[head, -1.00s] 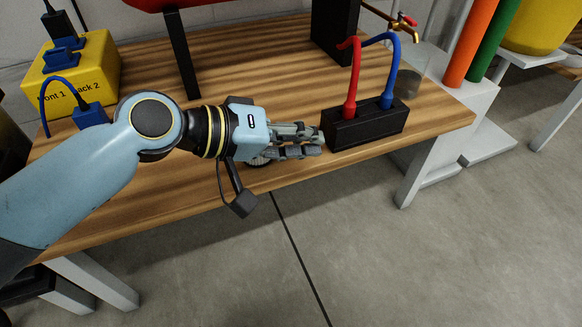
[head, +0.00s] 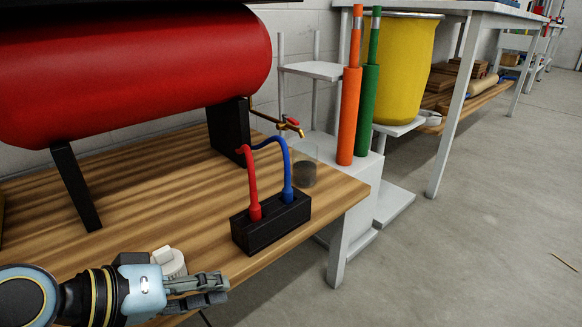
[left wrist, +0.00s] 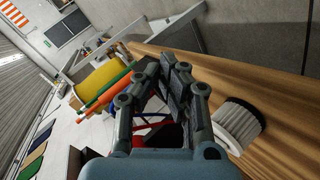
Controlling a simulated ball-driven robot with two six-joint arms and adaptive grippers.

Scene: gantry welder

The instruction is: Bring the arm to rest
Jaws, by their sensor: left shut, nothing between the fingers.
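My left gripper (head: 210,290) is at the lower left of the head view, above the front part of the wooden bench (head: 130,192). Its fingers are together and hold nothing. In the left wrist view the shut fingers (left wrist: 170,72) are in the middle. A white ribbed round part (head: 168,262) is just behind the gripper in the head view. It also shows at the right of the left wrist view (left wrist: 238,122). My right gripper is in neither view.
A black block (head: 270,222) with red and blue hoses stands right of the gripper on the bench. A red tank (head: 130,65) stands on black legs behind. Orange (head: 349,115) and green (head: 368,115) tubes and a yellow bin (head: 405,65) are beyond. Open floor (head: 480,240) is at the right.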

